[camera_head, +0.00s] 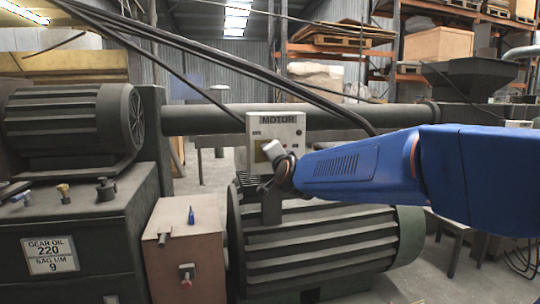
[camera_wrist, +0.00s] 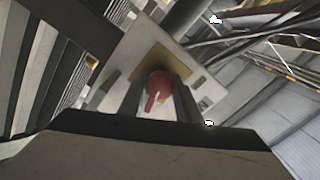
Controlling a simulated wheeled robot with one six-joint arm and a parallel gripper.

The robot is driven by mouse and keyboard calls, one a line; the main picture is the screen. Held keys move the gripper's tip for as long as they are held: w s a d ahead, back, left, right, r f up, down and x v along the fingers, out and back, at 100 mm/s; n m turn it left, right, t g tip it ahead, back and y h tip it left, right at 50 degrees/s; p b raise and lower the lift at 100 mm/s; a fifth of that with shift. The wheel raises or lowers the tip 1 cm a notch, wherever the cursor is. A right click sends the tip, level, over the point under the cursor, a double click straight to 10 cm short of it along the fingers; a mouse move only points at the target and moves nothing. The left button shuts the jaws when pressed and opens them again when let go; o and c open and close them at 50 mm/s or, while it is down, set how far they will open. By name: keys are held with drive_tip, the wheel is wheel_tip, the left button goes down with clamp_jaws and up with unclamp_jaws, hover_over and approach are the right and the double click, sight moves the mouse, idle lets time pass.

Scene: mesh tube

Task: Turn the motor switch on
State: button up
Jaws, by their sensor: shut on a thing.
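The motor switch box (camera_head: 290,127) is a pale box labelled MOTOR, standing in front of a dark horizontal pipe. In the wrist view its face (camera_wrist: 194,72) looks tilted, with a yellow plate (camera_wrist: 151,62) and a red rotary knob (camera_wrist: 157,85) on it. My gripper (camera_head: 270,158) is at the lower front of the box and hides part of it in the head view. In the wrist view my gripper's two fingers (camera_wrist: 160,98) stand on either side of the red knob, shut on it. In the head view the knob is hidden.
A large ribbed motor (camera_head: 320,245) lies below the box. A pinkish box (camera_head: 185,250) with a red knob stands to its left, beside a dark gear-oil cabinet (camera_head: 90,225). Black cables (camera_head: 215,58) cross above the switch box. Shelving stands behind.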

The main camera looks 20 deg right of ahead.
drive_tip(key=shift+m, duration=1.7)
drive_tip(key=shift+f, duration=0.1)
drive_tip(key=o, duration=1.1)
drive_tip(key=shift+c, duration=0.2)
drive_tip(key=s, duration=1.7)
drive_tip(key=shift+s, duration=0.25)
